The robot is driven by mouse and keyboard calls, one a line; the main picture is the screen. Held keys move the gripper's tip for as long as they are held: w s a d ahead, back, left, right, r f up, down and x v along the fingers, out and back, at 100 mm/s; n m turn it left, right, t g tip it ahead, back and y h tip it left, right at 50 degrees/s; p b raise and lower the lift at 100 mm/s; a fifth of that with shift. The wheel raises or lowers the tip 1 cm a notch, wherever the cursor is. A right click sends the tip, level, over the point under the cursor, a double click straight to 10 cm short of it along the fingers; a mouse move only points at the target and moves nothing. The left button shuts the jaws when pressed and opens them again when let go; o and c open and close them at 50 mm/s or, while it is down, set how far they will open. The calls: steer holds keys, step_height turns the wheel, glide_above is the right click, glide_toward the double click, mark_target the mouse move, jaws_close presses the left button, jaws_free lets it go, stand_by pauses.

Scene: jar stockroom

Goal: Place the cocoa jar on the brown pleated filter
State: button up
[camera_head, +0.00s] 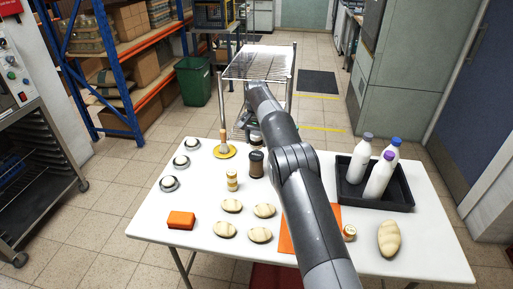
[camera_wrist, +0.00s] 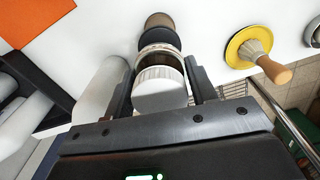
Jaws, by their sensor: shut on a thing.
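My gripper (camera_wrist: 160,62) is shut on a jar with a white ribbed cap (camera_wrist: 160,92) and a pale band below it. I cannot read whether this is the cocoa jar. Just beyond it in the wrist view is a dark jar with a black lid (camera_wrist: 160,38) and a brown body. It seems to be the dark brown jar (camera_head: 256,165) standing on the table in the head view. There my gripper and the held jar are mostly hidden behind my arm. I cannot make out the brown pleated filter for sure.
A brush stands on a yellow disc (camera_head: 226,152). A black tray (camera_head: 402,201) holds bottles at right. An orange mat (camera_head: 326,217) lies partly under my arm.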

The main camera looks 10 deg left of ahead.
mark_target(257, 133)
steer(key=shift+f, duration=1.9)
steer(key=shift+f, duration=0.2)
steer(key=o, duration=1.1)
steer(key=shift+r, duration=4)
